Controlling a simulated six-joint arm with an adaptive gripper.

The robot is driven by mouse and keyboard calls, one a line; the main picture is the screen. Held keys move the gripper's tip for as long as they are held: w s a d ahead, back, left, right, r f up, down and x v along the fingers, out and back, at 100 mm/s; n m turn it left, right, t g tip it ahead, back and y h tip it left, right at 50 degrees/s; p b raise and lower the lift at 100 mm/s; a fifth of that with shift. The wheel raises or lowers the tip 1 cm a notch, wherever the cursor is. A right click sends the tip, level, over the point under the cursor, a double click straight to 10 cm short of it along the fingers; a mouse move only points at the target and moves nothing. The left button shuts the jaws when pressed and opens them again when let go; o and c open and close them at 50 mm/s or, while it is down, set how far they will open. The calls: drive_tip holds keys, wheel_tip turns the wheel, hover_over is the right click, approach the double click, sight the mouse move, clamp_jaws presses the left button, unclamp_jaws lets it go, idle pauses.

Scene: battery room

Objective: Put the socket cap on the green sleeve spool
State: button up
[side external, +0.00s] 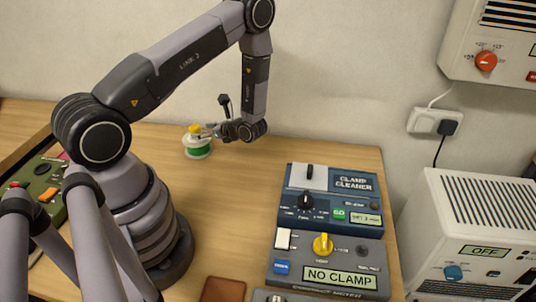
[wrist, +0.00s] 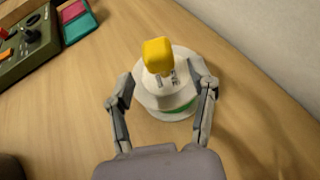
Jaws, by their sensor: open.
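The green sleeve spool (side external: 197,151) stands upright on the wooden bench, with white flanges and a green band between them. It also shows in the wrist view (wrist: 180,108). A yellow block, apparently the socket cap (wrist: 158,56), is at the top of the spool, with small grey metal parts below it. It shows as a small yellow top in the side view (side external: 194,129). I cannot tell whether it is fully seated. My gripper (wrist: 160,76) is open, its fingers on either side of the spool's upper part, apparently not clamped. In the side view my gripper (side external: 208,132) reaches in from the right.
A clamp cleaner box (side external: 330,197) and a grey unit reading NO CLAMP (side external: 330,278) stand at the right. A green control box (side external: 42,190) is at the left. The wall is close behind the spool. Bench space between spool and boxes is clear.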

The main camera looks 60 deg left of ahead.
drive_tip(key=w+d+r+n+h, duration=0.2)
drive_tip(key=w+d+r+n, duration=0.15)
drive_tip(key=d+r, duration=0.75)
drive_tip(key=s+d+r+n+t+h, duration=0.3)
drive_tip(key=s+d+r, duration=0.1)
drive_tip(key=r, duration=0.3)
drive_tip(key=s+d+r+n+t+h, duration=0.3)
drive_tip(key=s+d+r+t+h, duration=0.1)
drive_tip(key=r, duration=0.4)
drive_tip(key=s+d+r+n+t+h, duration=0.3)
drive_tip(key=s+d+r+n, duration=0.1)
drive_tip(key=r, duration=0.4)
drive_tip(key=s+d, duration=0.1)
drive_tip(key=s, duration=0.1)
drive_tip(key=shift+s+d+r+t, duration=0.15)
drive_tip(key=shift+s+t, duration=0.15)
drive_tip(key=shift+s, duration=0.05)
